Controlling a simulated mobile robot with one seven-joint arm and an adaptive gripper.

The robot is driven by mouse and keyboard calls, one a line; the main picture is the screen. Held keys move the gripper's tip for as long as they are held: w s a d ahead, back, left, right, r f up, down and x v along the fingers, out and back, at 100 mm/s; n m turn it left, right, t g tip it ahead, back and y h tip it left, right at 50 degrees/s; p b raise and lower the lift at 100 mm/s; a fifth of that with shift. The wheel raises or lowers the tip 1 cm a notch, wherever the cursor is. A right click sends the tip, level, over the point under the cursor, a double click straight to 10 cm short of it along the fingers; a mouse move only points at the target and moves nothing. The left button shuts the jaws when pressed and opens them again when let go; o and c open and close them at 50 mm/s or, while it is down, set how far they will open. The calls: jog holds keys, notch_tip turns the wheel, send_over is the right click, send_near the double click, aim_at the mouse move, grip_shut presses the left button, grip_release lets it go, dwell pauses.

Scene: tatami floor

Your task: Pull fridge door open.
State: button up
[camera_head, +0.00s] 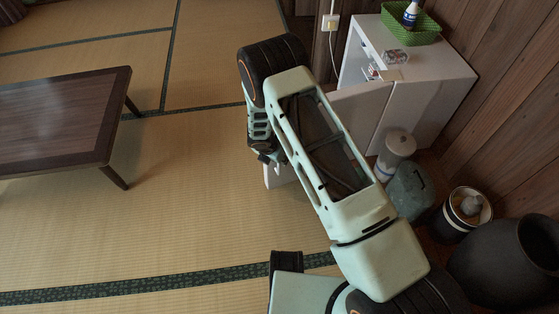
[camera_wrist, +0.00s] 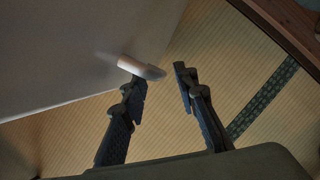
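The small white fridge (camera_head: 425,80) stands against the wood wall at the upper right of the head view. Its pale door (camera_head: 360,108) stands swung out from the body, partly hidden behind my arm. In the wrist view the door (camera_wrist: 70,50) fills the upper left as a flat grey panel, with a short light handle (camera_wrist: 138,68) sticking out. My gripper (camera_wrist: 158,77) is open. The handle's end reaches into the gap between the fingertips, close to the left finger; I cannot tell whether they touch. In the head view my gripper's fingers are mostly hidden.
A green basket (camera_head: 412,24) with a bottle is on the fridge top. A white canister (camera_head: 397,146), a dark green container (camera_head: 411,190), a bin (camera_head: 462,222) and a black pot (camera_head: 505,262) stand at right. A low table (camera_head: 60,118) is at left, with clear tatami between.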

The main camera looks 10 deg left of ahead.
jog(key=v, duration=0.9)
jog(key=shift+r, duration=0.1)
